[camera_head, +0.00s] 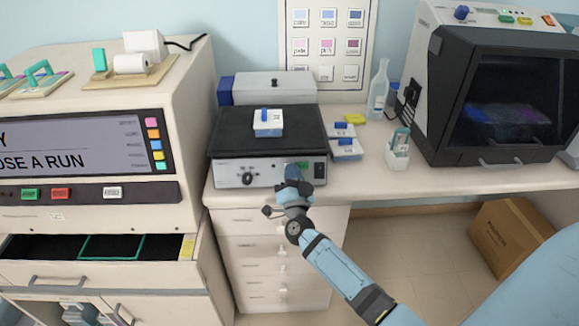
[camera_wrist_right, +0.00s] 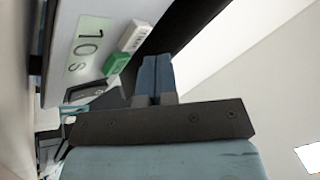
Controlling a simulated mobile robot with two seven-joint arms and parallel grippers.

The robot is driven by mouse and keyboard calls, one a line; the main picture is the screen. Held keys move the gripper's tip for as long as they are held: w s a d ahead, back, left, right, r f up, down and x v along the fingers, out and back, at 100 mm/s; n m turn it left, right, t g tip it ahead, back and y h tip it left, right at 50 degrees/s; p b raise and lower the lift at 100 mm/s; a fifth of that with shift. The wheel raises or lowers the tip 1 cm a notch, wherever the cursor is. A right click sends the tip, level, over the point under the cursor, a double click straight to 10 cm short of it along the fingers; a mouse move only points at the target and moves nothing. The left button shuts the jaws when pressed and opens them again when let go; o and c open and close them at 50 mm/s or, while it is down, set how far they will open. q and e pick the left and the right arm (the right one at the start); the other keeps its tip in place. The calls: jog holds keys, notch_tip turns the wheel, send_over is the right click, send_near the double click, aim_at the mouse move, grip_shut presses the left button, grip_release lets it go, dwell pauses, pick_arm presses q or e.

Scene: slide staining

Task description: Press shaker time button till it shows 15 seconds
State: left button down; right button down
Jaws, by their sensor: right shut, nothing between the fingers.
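The shaker has a dark platform (camera_head: 235,130) and a pale front panel (camera_head: 228,176) with a black knob (camera_head: 248,179). It carries a white and blue box (camera_head: 268,124). In the right wrist view the shaker's green display (camera_wrist_right: 91,45) reads 10 S, turned sideways. Beside it are a white button (camera_wrist_right: 134,36) with partly legible lettering, seemingly TIME, and a green button (camera_wrist_right: 117,63). My right gripper (camera_head: 292,172) is shut and empty in front of the panel, hiding part of it. Its fingertips (camera_wrist_right: 155,62) are close to the buttons; contact cannot be told. My left gripper is not in view.
A machine with a screen (camera_head: 75,145) stands left, its drawer (camera_head: 110,247) open below. Small blue and white boxes (camera_head: 345,148) lie right of the shaker, near a white holder (camera_head: 397,157). A dark-windowed machine (camera_head: 435,90) stands right.

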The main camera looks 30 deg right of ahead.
jog(key=shift+w, duration=0.1)
jog(key=shift+w+d+f, duration=0.2)
jog(key=shift+w+d, duration=0.05)
jog(key=shift+w+d+f, duration=0.1)
jog(key=shift+w+d, duration=0.05)
jog(key=shift+w, duration=0.15)
dwell(0.6)
jog(key=shift+s, duration=0.1)
jog(key=shift+s+a+r+p, duration=0.35)
jog(key=shift+s+p, duration=0.1)
jog(key=shift+s, duration=0.1)
dwell(0.3)
jog(key=s+p, duration=0.1)
jog(key=s+a+r+p, duration=0.1)
jog(key=s+a+p, duration=0.1)
jog(key=s, duration=0.1)
jog(key=shift+a+r, duration=0.25)
jog(key=shift+r, duration=0.1)
dwell(0.6)
